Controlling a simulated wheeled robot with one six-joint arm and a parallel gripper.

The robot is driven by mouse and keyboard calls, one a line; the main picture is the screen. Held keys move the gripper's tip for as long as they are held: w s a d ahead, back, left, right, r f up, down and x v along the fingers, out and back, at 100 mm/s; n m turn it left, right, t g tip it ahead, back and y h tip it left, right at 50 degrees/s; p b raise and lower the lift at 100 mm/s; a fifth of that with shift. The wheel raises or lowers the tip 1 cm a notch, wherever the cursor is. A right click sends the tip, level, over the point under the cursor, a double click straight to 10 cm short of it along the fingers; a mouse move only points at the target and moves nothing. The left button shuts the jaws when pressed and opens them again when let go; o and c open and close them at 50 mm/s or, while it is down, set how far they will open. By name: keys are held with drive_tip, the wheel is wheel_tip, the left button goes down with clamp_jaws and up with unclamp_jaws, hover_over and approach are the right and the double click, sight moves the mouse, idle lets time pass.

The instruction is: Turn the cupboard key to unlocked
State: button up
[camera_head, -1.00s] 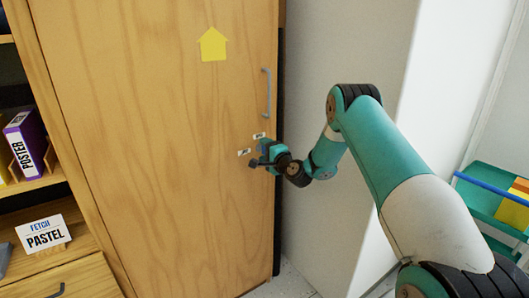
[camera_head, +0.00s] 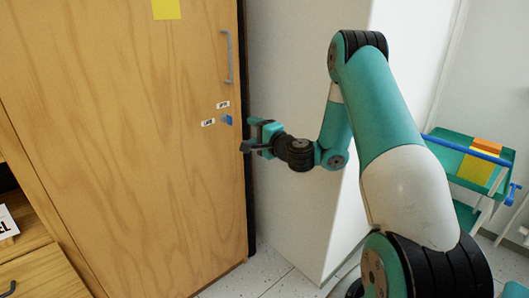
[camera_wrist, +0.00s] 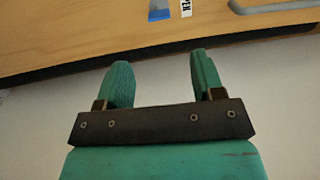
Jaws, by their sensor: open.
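The wooden cupboard door (camera_head: 130,150) stands shut at the left, with a grey bar handle (camera_head: 229,57). The small blue key (camera_head: 227,120) sits on the door below the handle, with one small white label (camera_head: 222,105) above it and another (camera_head: 207,122) to its left. My gripper (camera_head: 247,137) is to the right of and a little below the key, near the door's right edge, apart from the key. In the wrist view my gripper (camera_wrist: 160,80) is open and empty; the blue key (camera_wrist: 159,10) and part of the handle (camera_wrist: 270,6) show at the top, beyond the fingers.
A white wall column (camera_head: 300,90) stands right of the cupboard. A green trolley (camera_head: 460,165) with a blue rail is at the far right. Open shelving with a drawer (camera_head: 40,275) is at the lower left. Speckled floor (camera_head: 265,275) shows below.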

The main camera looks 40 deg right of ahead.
drive_tip(key=shift+s+b, duration=2.25)
drive_tip(key=shift+s, duration=0.1)
drive_tip(key=s+a+r+n+g+y, duration=0.1)
drive_tip(key=s+a+n+g+y, duration=0.3)
drive_tip(key=a, duration=0.5)
drive_tip(key=s+a+r+n+g+y, duration=0.1)
drive_tip(key=a+n+g+y, duration=0.15)
drive_tip(key=a+n, duration=0.5)
drive_tip(key=s+a+n+g+y, duration=0.3)
drive_tip(key=a+n, duration=0.1)
drive_tip(key=a, duration=0.6)
drive_tip(key=s+a+n+g+h, duration=0.1)
drive_tip(key=s+n+g+h, duration=0.15)
drive_tip(key=s, duration=0.45)
drive_tip(key=s+a+f+n+g+h, duration=0.1)
drive_tip(key=s+n+g, duration=0.25)
drive_tip(key=s, duration=0.35)
drive_tip(key=s+a+n+g+h, duration=0.2)
drive_tip(key=s+n+g, duration=0.15)
drive_tip(key=s, duration=0.35)
wheel_tip(320, 180, up, 23)
drive_tip(key=t+p, duration=0.1)
drive_tip(key=p, duration=2.1)
drive_tip(key=shift+d+f+p, duration=0.15)
drive_tip(key=shift+d+p, duration=0.1)
drive_tip(key=shift+p, duration=0.15)
